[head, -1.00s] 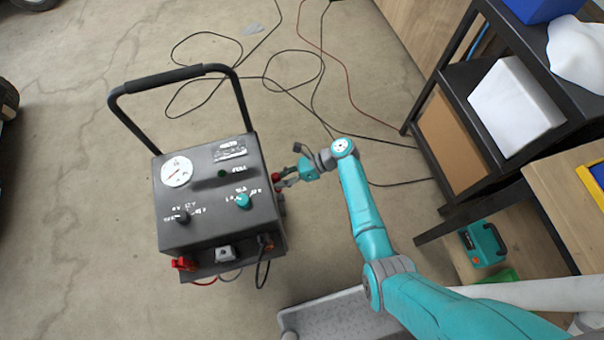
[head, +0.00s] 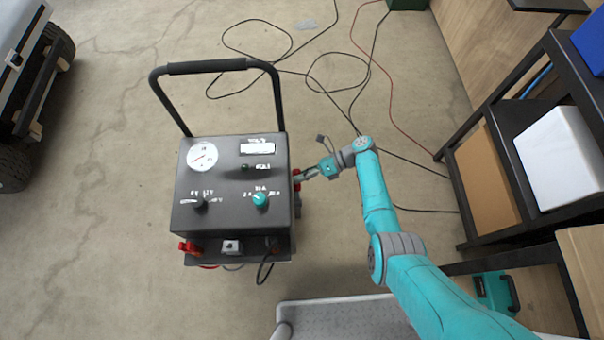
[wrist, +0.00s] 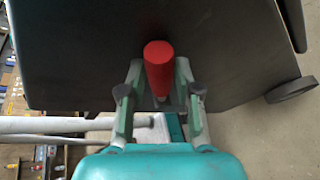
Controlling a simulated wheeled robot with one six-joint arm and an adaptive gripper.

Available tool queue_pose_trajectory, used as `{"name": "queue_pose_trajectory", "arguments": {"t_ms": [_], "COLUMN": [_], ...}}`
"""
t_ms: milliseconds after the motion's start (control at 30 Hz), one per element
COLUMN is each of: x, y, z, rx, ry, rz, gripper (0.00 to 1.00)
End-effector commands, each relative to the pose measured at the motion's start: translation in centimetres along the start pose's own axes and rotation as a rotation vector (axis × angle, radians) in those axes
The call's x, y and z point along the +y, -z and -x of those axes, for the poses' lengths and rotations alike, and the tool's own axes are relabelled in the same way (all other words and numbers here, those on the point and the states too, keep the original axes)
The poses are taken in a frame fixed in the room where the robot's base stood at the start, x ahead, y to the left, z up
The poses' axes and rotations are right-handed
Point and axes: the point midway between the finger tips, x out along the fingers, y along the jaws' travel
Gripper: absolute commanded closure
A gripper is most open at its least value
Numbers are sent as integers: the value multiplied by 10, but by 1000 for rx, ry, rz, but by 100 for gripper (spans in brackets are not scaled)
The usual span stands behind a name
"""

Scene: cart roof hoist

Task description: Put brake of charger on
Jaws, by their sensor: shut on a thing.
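The charger (head: 222,222) is a dark grey wheeled box with a dial, knobs and a black push handle. It stands on the concrete floor left of my arm. Its brake lever has a red grip (wrist: 158,66), on the charger's side in the wrist view. A little of that red grip (head: 297,186) shows at the charger's right side in the head view. My gripper (head: 304,175) reaches in from the right. In the wrist view my gripper (wrist: 160,86) has a finger on each side of the red grip and is shut on it. The lever's lower end is mostly hidden.
Black and red cables (head: 345,75) lie on the floor behind the charger. A dark shelf (head: 452,175) with a white box (head: 555,160) stands at the right. A vehicle wheel (head: 50,62) is at the far left. The floor left of the charger is clear.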

Motion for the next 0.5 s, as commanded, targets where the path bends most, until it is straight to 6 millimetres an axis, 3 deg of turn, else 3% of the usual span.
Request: {"name": "queue_pose_trajectory", "arguments": {"t_ms": [367, 400, 500], "x": [-1, -1, -1], "y": [2, 2, 1], "z": [0, 0, 0], "rx": [2, 2, 2], "ry": [2, 2, 2], "rz": [-9, -9, -8], "gripper": [100, 62, 42]}}
